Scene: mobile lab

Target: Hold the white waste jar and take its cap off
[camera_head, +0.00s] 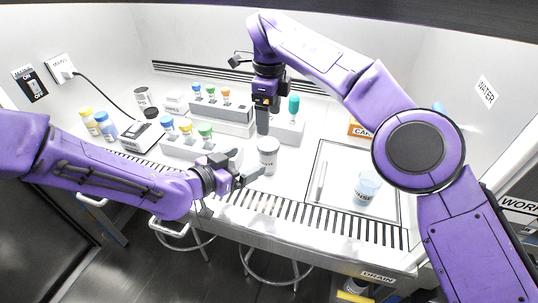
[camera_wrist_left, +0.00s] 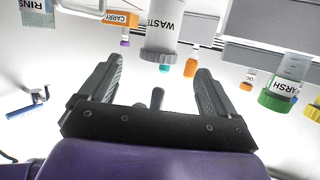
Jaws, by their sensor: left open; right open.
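The white waste jar (camera_head: 268,160) stands upright on the bench near the slotted front strip, with its grey cap (camera_head: 268,143) on. My left gripper (camera_head: 247,168) is open and level, just left of the jar, fingers pointing towards it. In the left wrist view the picture is inverted; the jar (camera_wrist_left: 168,22) and its cap (camera_wrist_left: 160,57) show ahead, between the open fingers (camera_wrist_left: 159,75) and beyond their tips. My right gripper (camera_head: 262,122) points down above the cap, apparently apart from it. It is open, though its fingers overlap in this view.
Racks of capped vials (camera_head: 205,148) stand left of and behind the jar. A teal-capped tube (camera_head: 293,107) stands close behind my right gripper. A rinse beaker (camera_head: 367,188) and a tray (camera_head: 335,200) lie right. An orange carry box (camera_head: 358,130) is further back.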

